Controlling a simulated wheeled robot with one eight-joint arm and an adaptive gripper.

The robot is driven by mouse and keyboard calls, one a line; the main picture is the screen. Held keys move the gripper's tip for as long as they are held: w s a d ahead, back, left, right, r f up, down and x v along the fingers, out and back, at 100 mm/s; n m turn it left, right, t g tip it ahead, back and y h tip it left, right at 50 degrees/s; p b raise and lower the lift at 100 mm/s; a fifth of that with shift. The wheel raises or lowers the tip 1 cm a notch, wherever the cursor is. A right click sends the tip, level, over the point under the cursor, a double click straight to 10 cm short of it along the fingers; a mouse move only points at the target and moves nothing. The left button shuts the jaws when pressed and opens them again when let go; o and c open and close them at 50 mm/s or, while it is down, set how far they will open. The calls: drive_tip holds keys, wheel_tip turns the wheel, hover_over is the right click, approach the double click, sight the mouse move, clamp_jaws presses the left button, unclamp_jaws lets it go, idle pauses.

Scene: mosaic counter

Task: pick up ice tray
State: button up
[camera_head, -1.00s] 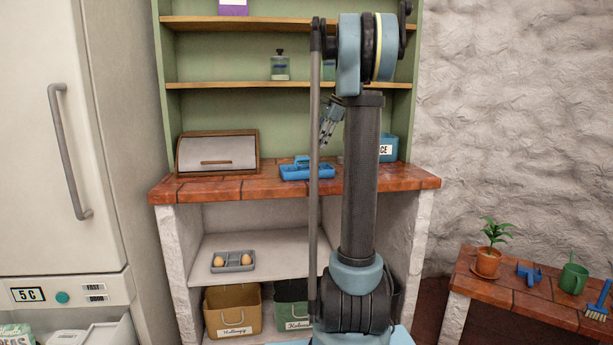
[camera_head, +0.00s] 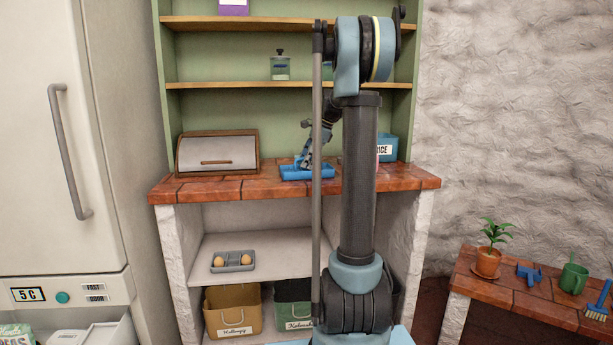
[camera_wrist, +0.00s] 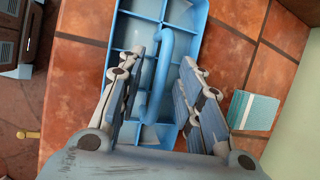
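The blue ice tray (camera_head: 292,173) lies on the tiled counter, right of the bread box. In the wrist view the ice tray (camera_wrist: 116,38) has several square compartments and a raised arched handle (camera_wrist: 165,70) along its middle. My gripper (camera_head: 303,165) is down at the tray, partly hidden behind my own arm in the head view. In the wrist view my gripper (camera_wrist: 160,95) is open, with one finger on each side of the handle. A gap shows between the handle and the right finger; the left finger is close to the handle, and I cannot tell if it touches.
A bread box (camera_head: 217,153) stands left of the tray. A blue box marked ICE (camera_head: 388,147) stands at the right, partly behind my arm. A teal-topped block (camera_wrist: 254,111) lies right of the tray in the wrist view. Shelves rise behind the counter.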

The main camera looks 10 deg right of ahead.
drive_tip(key=shift+c, duration=0.5)
clamp_jaws()
drive_tip(key=shift+r, duration=0.15)
wheel_tip(320, 180, up, 10)
drive_tip(key=shift+f, duration=0.1)
